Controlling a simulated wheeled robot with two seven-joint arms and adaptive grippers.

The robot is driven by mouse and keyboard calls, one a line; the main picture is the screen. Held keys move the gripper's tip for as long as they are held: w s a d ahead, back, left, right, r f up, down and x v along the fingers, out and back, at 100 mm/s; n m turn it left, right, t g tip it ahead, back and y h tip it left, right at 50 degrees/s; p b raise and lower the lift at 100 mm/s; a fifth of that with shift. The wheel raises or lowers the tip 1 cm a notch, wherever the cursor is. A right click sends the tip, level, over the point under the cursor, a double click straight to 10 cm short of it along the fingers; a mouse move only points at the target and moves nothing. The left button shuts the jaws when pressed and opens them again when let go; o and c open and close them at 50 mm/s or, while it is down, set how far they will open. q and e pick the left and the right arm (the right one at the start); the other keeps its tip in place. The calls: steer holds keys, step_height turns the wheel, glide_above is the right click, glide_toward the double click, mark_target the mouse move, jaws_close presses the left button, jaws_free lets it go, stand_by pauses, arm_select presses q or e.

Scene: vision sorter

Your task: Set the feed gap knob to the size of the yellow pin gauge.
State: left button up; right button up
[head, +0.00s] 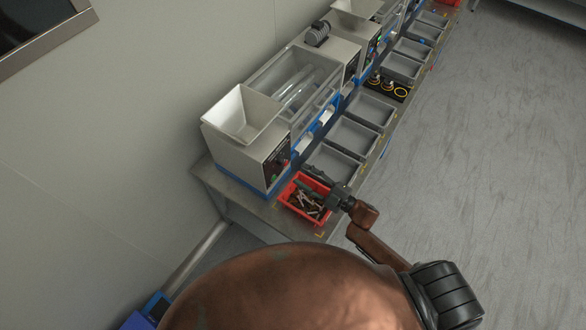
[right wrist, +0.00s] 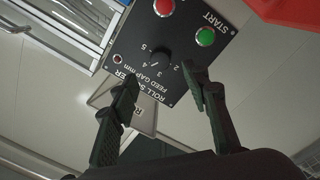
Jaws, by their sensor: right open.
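The feed gap knob (right wrist: 160,58) is a small dark round knob on a black panel (right wrist: 128,42), with a printed scale around it numbered about 2 to 5. Its pointer direction is too unclear to read. My right gripper (right wrist: 160,78) is open, its fingers apart on either side of the view of the knob, with nothing between them. In the head view my right gripper (head: 322,184) hangs in front of the panel (head: 277,163), above the red bin. I cannot make out a yellow pin gauge for certain. My left gripper is not in view.
A red button (right wrist: 164,7) and a green START button (right wrist: 205,37) share the panel. The red bin (head: 287,202) holds several long parts. Grey trays (head: 333,162) line the bench. A black holder with yellow rings (head: 401,94) lies farther along.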

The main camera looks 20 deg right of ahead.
steer(key=v, duration=0.3)
steer(key=shift+s+d, duration=0.2)
steer(key=shift+s, duration=0.15)
